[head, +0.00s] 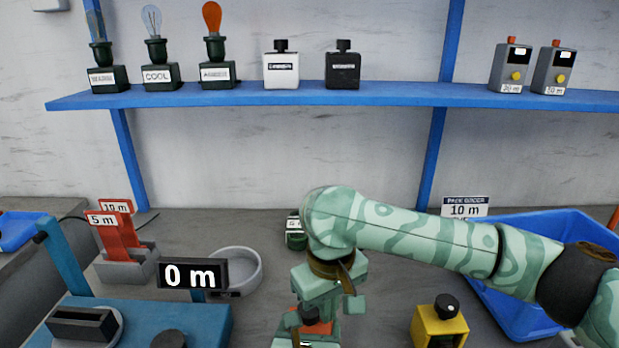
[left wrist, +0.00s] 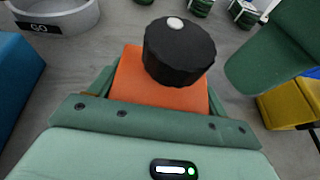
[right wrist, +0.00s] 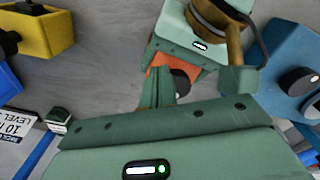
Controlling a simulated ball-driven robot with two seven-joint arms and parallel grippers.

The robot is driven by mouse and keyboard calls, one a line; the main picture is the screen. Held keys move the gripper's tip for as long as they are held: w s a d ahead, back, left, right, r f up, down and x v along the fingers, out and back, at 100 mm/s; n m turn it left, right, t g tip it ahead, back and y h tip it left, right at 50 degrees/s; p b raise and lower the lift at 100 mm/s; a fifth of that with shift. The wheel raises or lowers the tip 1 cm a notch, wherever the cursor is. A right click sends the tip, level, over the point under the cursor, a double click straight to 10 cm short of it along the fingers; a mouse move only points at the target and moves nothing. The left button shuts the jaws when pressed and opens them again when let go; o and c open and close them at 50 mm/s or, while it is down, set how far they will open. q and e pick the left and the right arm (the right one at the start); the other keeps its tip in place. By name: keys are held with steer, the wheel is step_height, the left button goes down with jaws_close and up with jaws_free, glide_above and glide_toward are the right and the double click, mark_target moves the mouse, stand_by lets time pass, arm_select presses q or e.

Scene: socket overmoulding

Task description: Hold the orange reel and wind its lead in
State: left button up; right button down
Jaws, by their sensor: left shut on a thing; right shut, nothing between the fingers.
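The orange reel (left wrist: 160,88) has an orange body and a black round knob (left wrist: 178,50) with a pale spot on top. My left gripper (left wrist: 160,95) is shut on the orange body. My right gripper (right wrist: 163,85) is shut and empty, its fingers close to the reel; one green part of it also shows right of the knob in the left wrist view (left wrist: 272,65). In the head view, my right gripper (head: 312,312) hangs over the reel, hiding most of it; a bit of orange (head: 318,328) shows below. I cannot make out the reel's lead.
A yellow box with a black knob (head: 440,326) stands to the right, before a blue bin (head: 520,315). At left are a blue machine (head: 200,322), a "0 m" display (head: 192,273), a grey round dish (head: 250,270) and a grey rack (head: 125,268). A small dark-green item (head: 295,235) stands behind.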

mark_target(309, 316)
steer(key=shift+f, duration=0.55)
steer(key=shift+w+a, duration=0.25)
steer(key=shift+a, duration=0.1)
stand_by(0.4)
steer(key=shift+s+a, duration=0.15)
steer(key=shift+a, duration=0.05)
steer(key=shift+s+a, duration=0.3)
steer(key=shift+a, duration=0.05)
steer(key=shift+s+a, duration=0.1)
steer(key=shift+a, duration=0.25)
steer(key=shift+a+r, duration=0.1)
steer(key=shift+a, duration=0.2)
stand_by(0.3)
steer(key=shift+s, duration=0.15)
